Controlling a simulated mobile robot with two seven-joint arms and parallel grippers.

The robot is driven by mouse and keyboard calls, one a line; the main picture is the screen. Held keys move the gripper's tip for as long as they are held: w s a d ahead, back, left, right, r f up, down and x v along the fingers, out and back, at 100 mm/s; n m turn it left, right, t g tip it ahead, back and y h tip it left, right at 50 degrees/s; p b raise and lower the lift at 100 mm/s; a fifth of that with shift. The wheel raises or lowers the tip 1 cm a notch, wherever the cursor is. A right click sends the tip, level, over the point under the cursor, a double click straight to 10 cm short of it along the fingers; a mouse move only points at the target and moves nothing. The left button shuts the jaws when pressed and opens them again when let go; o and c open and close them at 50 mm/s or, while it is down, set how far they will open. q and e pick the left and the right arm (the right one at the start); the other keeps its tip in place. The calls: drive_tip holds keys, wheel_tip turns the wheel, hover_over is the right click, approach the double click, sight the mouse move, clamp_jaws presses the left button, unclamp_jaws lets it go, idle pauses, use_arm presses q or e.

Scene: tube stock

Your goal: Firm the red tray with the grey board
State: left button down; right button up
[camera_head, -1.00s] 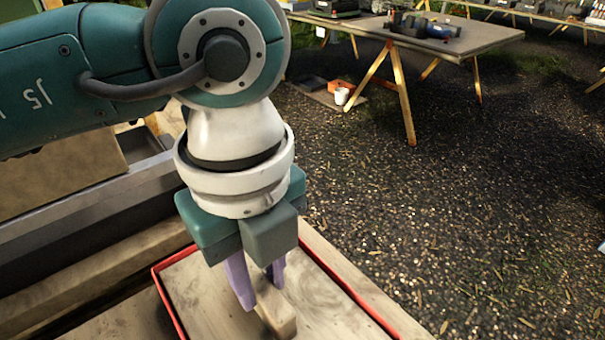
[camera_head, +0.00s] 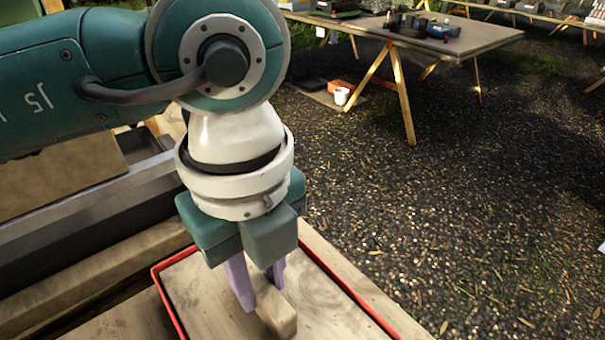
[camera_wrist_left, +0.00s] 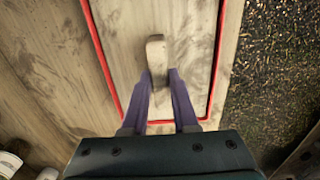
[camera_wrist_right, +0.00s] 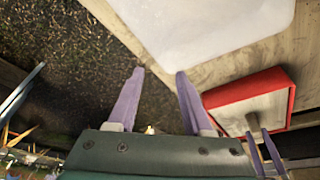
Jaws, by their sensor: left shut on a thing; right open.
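The red tray (camera_head: 160,285) lies on a wooden bench top, and its thin red rim shows in the head view and the left wrist view (camera_wrist_left: 100,50). A flat grey-brown wooden board (camera_head: 210,300) lies inside the rim and covers most of the tray; what is under it is hidden. A block handle (camera_head: 275,312) stands on the board. My left gripper (camera_head: 262,297) points down over the tray, its purple fingers shut on the handle. My right gripper (camera_wrist_right: 160,72) is open and empty, away from the tray, which shows at the right of its view (camera_wrist_right: 243,88).
A whitish smooth-sided container (camera_wrist_right: 210,25) stands on the bench near the tray in the right wrist view. Dark gravel ground (camera_head: 450,220) lies beyond the bench edge. A trestle table (camera_head: 470,40) with tools stands farther back, with a white cup (camera_head: 341,96) on the ground by it.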

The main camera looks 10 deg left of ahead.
use_arm(q)
drive_tip(key=shift+a+f, duration=0.1)
drive_tip(key=shift+r+p, duration=0.95)
drive_tip(key=shift+r, duration=0.05)
use_arm(e)
drive_tip(key=shift+s+r, duration=0.1)
drive_tip(key=shift+r, duration=0.55)
use_arm(q)
drive_tip(key=shift+r+p, duration=2.8)
drive_tip(key=shift+r, duration=0.3)
use_arm(e)
drive_tip(key=shift+r, duration=2.9)
